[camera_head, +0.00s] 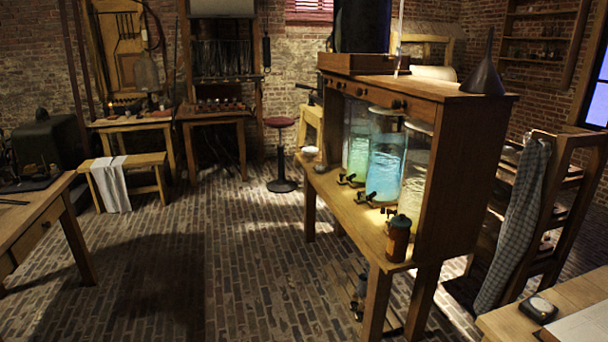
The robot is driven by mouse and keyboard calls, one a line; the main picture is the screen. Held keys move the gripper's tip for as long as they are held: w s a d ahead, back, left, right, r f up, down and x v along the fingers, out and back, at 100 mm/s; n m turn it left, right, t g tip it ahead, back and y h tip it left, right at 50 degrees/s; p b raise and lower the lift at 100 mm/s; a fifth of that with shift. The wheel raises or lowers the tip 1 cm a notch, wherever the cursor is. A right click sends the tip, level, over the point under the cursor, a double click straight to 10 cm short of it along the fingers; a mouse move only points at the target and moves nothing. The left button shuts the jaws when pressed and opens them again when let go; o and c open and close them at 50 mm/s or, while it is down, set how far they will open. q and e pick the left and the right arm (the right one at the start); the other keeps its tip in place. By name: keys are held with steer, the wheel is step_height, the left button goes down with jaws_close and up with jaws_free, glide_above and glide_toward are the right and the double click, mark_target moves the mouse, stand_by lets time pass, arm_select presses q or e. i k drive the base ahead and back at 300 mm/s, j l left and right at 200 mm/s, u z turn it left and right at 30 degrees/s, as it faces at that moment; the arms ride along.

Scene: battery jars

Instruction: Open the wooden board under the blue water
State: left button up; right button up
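A tall glass jar of blue water (384,168) stands in a wooden cabinet (455,180) right of the middle. A green-tinted jar (358,145) is behind it and a pale jar (414,178) is in front, nearer to me. Dark taps are at the jars' bases, over a wooden bench top (325,188) that bears the cabinet. I cannot make out a separate board under the blue jar. The space below the bench is dark. Neither of my grippers is in view.
A brown bottle (398,240) stands on the bench's near end. A dark funnel (484,76) is on the cabinet. A rack with a checked cloth (514,225) is at right. A desk (45,220) is at left. The brick floor (240,265) between is clear.

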mark_target(361, 199)
steer(key=i+z, duration=0.1)
steer(key=i, duration=0.6)
steer(key=i+j, duration=0.15)
steer(key=i, duration=0.55)
steer(key=i+j+z, duration=0.15)
steer(key=i, duration=0.55)
